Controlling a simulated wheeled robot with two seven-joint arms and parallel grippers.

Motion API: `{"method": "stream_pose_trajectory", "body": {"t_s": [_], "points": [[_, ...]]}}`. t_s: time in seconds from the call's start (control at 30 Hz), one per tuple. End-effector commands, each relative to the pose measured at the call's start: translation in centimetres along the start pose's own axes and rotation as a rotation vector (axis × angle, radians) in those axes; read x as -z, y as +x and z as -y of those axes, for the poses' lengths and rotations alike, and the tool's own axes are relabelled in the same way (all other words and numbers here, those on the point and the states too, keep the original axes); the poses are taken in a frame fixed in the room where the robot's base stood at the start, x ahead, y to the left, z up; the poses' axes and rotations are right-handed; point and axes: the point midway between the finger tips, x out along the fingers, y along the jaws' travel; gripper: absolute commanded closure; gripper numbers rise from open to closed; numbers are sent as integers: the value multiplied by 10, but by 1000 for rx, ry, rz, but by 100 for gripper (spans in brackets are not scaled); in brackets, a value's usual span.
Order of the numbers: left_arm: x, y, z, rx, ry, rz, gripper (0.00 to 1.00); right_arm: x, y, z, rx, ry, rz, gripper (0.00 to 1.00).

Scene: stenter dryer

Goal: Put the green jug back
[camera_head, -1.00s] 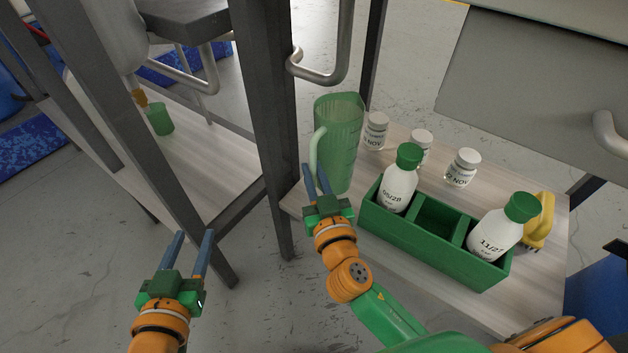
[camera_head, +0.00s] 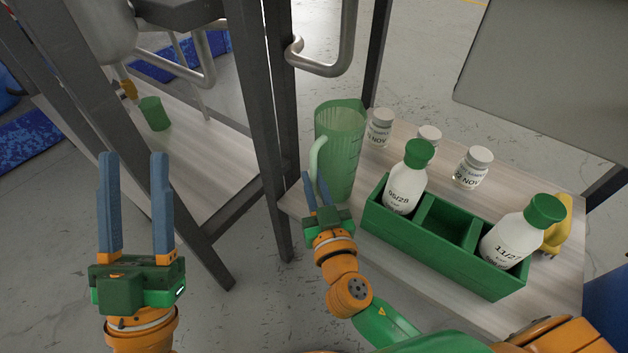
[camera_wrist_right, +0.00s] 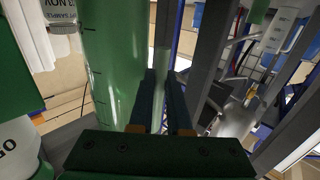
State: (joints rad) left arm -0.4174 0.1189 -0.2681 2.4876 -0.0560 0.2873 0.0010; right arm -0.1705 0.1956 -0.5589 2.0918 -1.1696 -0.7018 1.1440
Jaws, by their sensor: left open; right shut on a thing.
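The green jug (camera_head: 340,150) is translucent, with volume marks and a handle on its left side. It stands upright on the light wooden shelf, beside the green divided box. My right gripper (camera_head: 317,190) is at the jug's handle and shut on it. In the right wrist view the jug (camera_wrist_right: 108,60) fills the left part, with the right gripper's fingers (camera_wrist_right: 163,105) around the handle. My left gripper (camera_head: 135,205) is open and empty, raised at the left in front of the dark frame posts.
The green box (camera_head: 395,227) holds two white bottles with green caps (camera_head: 408,178) (camera_head: 521,232). Several small white jars (camera_head: 473,167) stand behind it, and a yellow object (camera_head: 558,225) lies at the right. A steel handle (camera_head: 325,66) hangs above the jug. A green cup (camera_head: 154,113) stands on the left shelf.

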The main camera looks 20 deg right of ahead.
Motion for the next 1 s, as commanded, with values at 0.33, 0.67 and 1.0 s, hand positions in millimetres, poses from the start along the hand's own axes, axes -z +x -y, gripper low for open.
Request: {"method": "stream_pose_trajectory", "body": {"t_s": [0.33,0.67,1.0], "points": [[9,-1,-1,-2,-1,-50,50,-2,0,0,0,0,-1,100],[10,-1,-1,-3,-2,-57,50,-2,0,0,0,0,0,54],[8,-1,0,-2,0,-43,50,-2,-14,0,1,1,4,54]]}}
